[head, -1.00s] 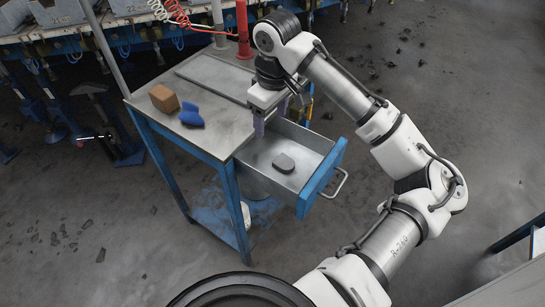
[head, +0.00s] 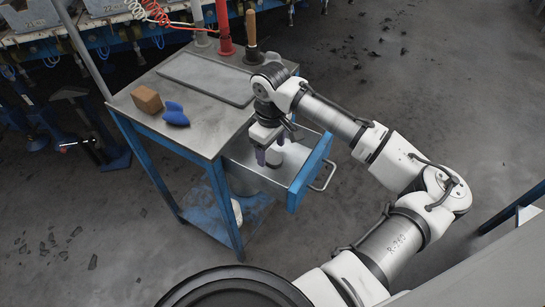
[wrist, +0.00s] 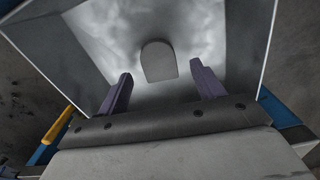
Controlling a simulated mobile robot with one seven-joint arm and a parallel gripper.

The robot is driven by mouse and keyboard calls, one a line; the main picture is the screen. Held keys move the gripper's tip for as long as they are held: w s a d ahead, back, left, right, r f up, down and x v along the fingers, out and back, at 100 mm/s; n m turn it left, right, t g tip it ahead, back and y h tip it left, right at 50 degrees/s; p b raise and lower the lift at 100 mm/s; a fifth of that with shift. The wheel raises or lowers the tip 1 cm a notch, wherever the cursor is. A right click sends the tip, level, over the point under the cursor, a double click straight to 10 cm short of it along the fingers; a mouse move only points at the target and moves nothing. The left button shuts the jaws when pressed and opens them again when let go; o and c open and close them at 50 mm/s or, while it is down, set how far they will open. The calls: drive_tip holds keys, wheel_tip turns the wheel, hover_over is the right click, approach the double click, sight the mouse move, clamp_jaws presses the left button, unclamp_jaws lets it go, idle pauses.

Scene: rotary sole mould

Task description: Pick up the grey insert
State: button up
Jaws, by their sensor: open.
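The grey insert (wrist: 159,62) is a small flat piece with one rounded end. It lies on the floor of the open metal drawer (wrist: 215,35), which also shows in the head view (head: 302,173). My gripper (wrist: 163,85) is open and empty, its two purple fingers apart. In the wrist view the insert appears between and just beyond the fingertips. In the head view my gripper (head: 268,160) hangs down over the drawer, and the insert is mostly hidden behind it.
The workbench top (head: 200,135) beside the drawer holds a brown block (head: 147,99), a blue piece (head: 175,114) and a flat grey plate (head: 207,79). A red air tool (head: 225,30) and a wooden-handled tool (head: 251,28) stand at the back. The drawer walls surround the insert.

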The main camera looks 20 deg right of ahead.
wheel_tip(320, 180, down, 2)
drive_tip(key=shift+f, duration=0.1)
drive_tip(key=c, duration=1)
drive_tip(key=shift+c, duration=0.2)
